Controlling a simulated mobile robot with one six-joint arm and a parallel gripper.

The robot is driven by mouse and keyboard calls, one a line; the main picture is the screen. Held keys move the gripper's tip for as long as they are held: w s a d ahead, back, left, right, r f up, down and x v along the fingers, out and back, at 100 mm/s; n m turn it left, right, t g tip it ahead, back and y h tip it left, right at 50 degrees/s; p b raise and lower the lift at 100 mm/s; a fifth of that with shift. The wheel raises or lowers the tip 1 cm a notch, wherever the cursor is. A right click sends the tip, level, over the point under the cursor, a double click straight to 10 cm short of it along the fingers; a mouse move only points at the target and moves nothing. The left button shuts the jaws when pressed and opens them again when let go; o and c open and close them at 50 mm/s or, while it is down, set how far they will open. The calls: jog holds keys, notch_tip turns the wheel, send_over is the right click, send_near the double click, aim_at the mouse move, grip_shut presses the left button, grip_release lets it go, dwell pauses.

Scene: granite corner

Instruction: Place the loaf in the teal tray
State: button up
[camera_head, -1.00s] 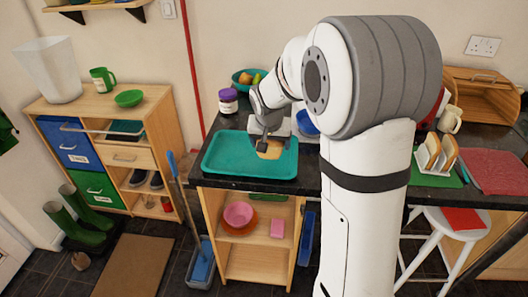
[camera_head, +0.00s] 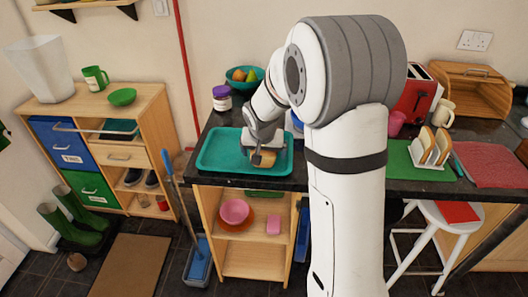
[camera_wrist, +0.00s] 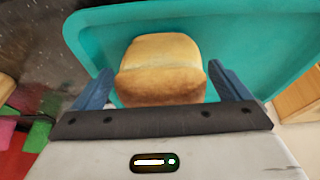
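The loaf (camera_wrist: 162,65) is a short golden-brown block of bread. In the wrist view it lies between my two fingers, over the teal tray (camera_wrist: 90,35). My gripper (camera_wrist: 165,85) is open, with a finger on each side of the loaf and slivers of teal showing between bread and fingers. In the head view the loaf (camera_head: 263,157) is inside the teal tray (camera_head: 218,155), right of its middle and seemingly on its floor. My gripper (camera_head: 262,150) is low over it and hides part of it. The tray lies on the dark counter.
A purple-lidded jar (camera_head: 222,98) and a teal fruit bowl (camera_head: 245,78) stand behind the tray. To the right are a toast rack (camera_head: 432,150) on a green board, a red toaster (camera_head: 415,100) and a white mug (camera_head: 444,112). The counter's front edge runs close to the tray.

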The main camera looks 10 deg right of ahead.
jog(key=shift+o, duration=0.2)
jog(key=shift+r, duration=0.55)
jog(key=v, duration=1.1)
jog(key=s+d+f+n+g+y, duration=0.1)
jog(key=s+n, duration=0.2)
jog(key=s, duration=2.1)
jog(key=shift+s+d+f+n+g, duration=0.2)
jog(key=shift+d+f+n+g, duration=0.05)
jog(key=shift+f+n+g, duration=0.05)
jog(key=shift+c, duration=0.6)
